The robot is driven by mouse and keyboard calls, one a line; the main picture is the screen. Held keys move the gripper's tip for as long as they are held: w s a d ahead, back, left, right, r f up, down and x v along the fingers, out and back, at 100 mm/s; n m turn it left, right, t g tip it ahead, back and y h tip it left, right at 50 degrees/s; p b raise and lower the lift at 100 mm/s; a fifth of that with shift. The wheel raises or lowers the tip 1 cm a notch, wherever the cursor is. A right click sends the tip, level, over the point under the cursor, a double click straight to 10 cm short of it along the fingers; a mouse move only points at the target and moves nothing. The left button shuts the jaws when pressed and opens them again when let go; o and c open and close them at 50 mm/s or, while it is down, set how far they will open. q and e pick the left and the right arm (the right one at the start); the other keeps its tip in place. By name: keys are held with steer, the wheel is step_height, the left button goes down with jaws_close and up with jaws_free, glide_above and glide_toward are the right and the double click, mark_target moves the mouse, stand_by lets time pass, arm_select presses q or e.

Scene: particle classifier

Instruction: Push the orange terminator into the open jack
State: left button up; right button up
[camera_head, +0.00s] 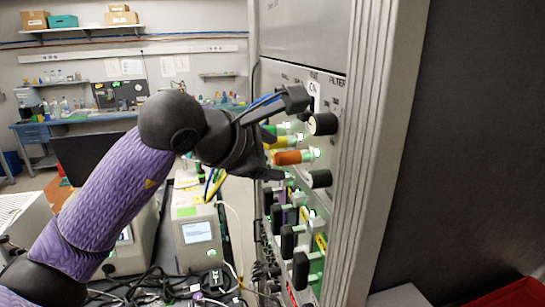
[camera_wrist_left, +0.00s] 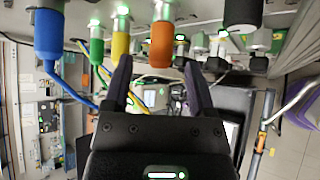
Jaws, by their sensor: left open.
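The orange terminator (camera_head: 287,158) sits at the rack panel among other coloured plugs, its inner end toward a green-lit jack (camera_head: 311,153). I cannot tell how deep it sits. It also shows in the left wrist view (camera_wrist_left: 161,46), with a silver metal part toward the panel. My left gripper (camera_head: 284,137) is open, one finger above the orange terminator and one below it in the head view. In the left wrist view the fingertips (camera_wrist_left: 158,68) point at the panel, with the orange terminator between and beyond them. I see no contact. My right gripper is not in view.
A yellow plug (camera_head: 281,142) is close beside the orange one; green and blue plugs (camera_wrist_left: 48,34) with cables are further along. Black knobs (camera_head: 322,124) stand out from the panel. A lower row of black handles (camera_head: 300,270) juts out. Instruments and cables are below my arm.

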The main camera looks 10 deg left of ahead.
arm_select(q)
steer(key=b+v, duration=0.2)
steer(key=v, duration=0.7)
steer(key=shift+b, duration=0.3)
steer(key=shift+s, duration=0.1)
